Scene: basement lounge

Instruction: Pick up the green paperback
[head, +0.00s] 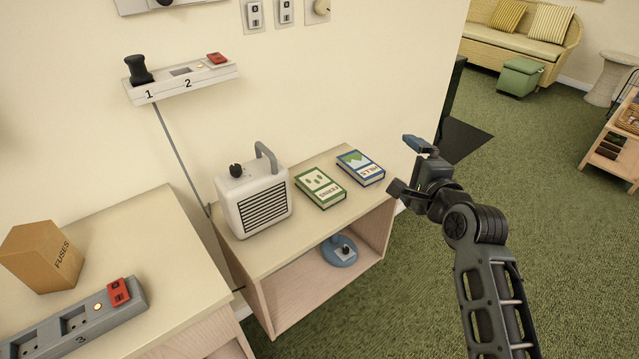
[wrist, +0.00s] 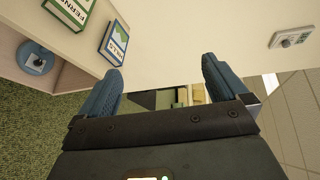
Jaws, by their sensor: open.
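The green paperback (head: 320,188), with a leaf pattern and the word FERNS, lies flat on top of the low wooden shelf unit (head: 254,257). A blue paperback (head: 360,168) marked HILLS lies just right of it, with a small gap. My gripper (head: 408,163) is to the right of both books, past the shelf's right end, open and empty. In the wrist view my gripper (wrist: 160,85) shows its two blue-grey fingers wide apart with nothing between them. The green paperback (wrist: 68,10) is at that view's top left, partly cut off, beyond the blue paperback (wrist: 114,42).
A white heater (head: 253,203) stands close left of the green paperback. A blue round object (head: 339,250) sits in the shelf's open compartment. The wall runs behind the shelf, with a socket strip (head: 182,80) above.

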